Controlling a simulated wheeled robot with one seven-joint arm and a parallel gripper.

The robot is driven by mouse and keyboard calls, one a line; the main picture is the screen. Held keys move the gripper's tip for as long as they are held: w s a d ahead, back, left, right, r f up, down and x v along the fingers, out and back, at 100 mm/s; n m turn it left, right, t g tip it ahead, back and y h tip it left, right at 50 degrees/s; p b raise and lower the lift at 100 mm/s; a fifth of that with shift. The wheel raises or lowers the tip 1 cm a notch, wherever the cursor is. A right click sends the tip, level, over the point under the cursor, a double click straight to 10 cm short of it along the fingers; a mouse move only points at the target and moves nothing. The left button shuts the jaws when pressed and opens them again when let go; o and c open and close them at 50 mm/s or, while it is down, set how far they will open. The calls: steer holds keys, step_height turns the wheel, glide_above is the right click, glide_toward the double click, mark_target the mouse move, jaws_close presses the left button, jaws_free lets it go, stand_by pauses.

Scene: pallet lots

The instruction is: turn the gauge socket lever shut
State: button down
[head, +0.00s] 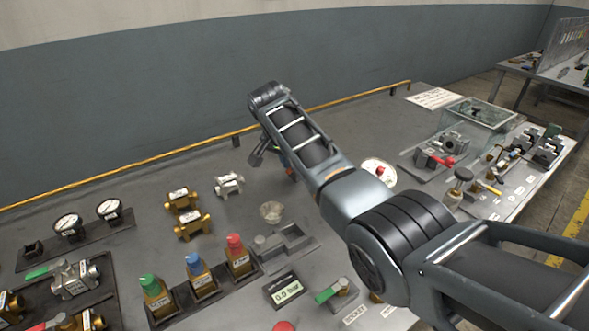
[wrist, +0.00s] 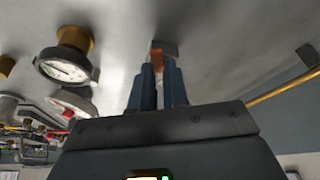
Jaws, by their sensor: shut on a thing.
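The green lever (head: 329,292) sits on a small metal valve block near the front edge, beside a label reading SOCKET. The digital gauge (head: 287,292) to its left reads 0.0 bar. My gripper (wrist: 163,72) is shut on a small copper-coloured piece (wrist: 156,60) with a grey block at its far end. What this piece belongs to I cannot tell. In the head view my gripper is mostly hidden behind my arm, over the back middle of the bench, well away from the green lever.
Green, blue and red capped brass units (head: 194,273) stand in a rack at the front. Brass fittings (head: 182,199) and round gauges (head: 67,227) are at left. A yellow rail (head: 200,147) runs along the back. A clear box (head: 478,113) and valves stand at right.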

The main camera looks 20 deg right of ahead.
steer(key=m+b, duration=0.1)
steer(key=b, duration=0.1)
steer(key=m+b, duration=0.1)
steer(key=b, duration=0.1)
steer(key=w+m+g+h+b, duration=0.1)
steer(key=b, duration=0.1)
steer(key=shift+w+a+f+m, duration=0.1)
steer(key=shift+a+f+m, duration=0.2)
steer(key=shift+a, duration=0.1)
steer(key=shift+w+r+m+b, duration=0.2)
steer(key=shift+m+b, duration=0.4)
steer(key=shift+b, duration=0.5)
steer(key=shift+a+g, duration=0.1)
steer(key=shift+g, duration=0.2)
steer(key=shift+r+m+b, duration=0.15)
steer(key=shift+m+b, duration=0.15)
steer(key=shift+b, duration=0.1)
steer(key=c, duration=1.1)
jaws_free()
steer(key=v, duration=0.7)
steer(key=shift+a+r, duration=0.15)
steer(key=shift+r, duration=0.15)
